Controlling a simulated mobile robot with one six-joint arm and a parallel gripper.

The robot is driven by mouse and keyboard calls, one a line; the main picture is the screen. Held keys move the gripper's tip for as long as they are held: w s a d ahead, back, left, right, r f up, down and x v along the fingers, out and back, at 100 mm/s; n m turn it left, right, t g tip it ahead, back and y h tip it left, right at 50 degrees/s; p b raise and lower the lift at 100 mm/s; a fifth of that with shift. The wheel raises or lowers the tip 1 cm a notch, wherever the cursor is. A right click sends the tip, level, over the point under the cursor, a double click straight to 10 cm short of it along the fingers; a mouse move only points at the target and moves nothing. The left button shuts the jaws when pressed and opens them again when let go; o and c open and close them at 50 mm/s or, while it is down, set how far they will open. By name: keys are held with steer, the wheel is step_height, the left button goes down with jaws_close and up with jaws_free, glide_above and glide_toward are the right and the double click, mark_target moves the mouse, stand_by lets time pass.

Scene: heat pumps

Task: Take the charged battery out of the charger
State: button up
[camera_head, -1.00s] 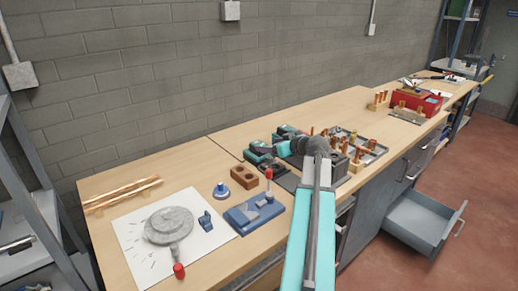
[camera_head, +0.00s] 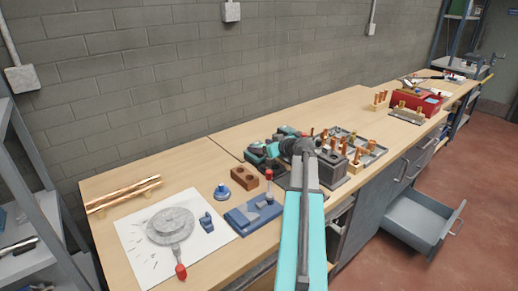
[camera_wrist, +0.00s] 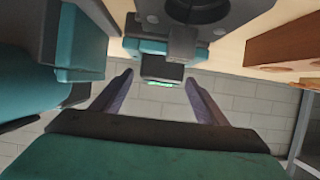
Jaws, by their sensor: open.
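In the wrist view, a teal and black block with a lit green strip (camera_wrist: 160,76) is in front of my gripper (camera_wrist: 159,86). It looks like the battery on its charger, but the line between the two is unclear. My two fingers are apart, one on each side of the block. Nothing is held, and I cannot tell whether they touch it. In the head view, the teal and dark charging gear (camera_head: 258,151) stands on the bench by the wall side; my arm partly covers it and the fingertips are hard to make out.
A larger teal block (camera_wrist: 78,42) is close on the left in the wrist view. The brown block with holes (camera_head: 244,177) and a blue-based fixture with a red-knobbed lever (camera_head: 252,215) stand nearby. Trays of copper fittings (camera_head: 362,148) lie to the right. A drawer (camera_head: 420,220) hangs open.

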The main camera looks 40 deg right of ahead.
mark_target(259, 145)
steer(key=shift+x, duration=1)
steer(key=c, duration=1.4)
steer(key=shift+r, duration=0.2)
steer(key=shift+r+b, duration=0.8)
steer(key=shift+r, duration=4.05)
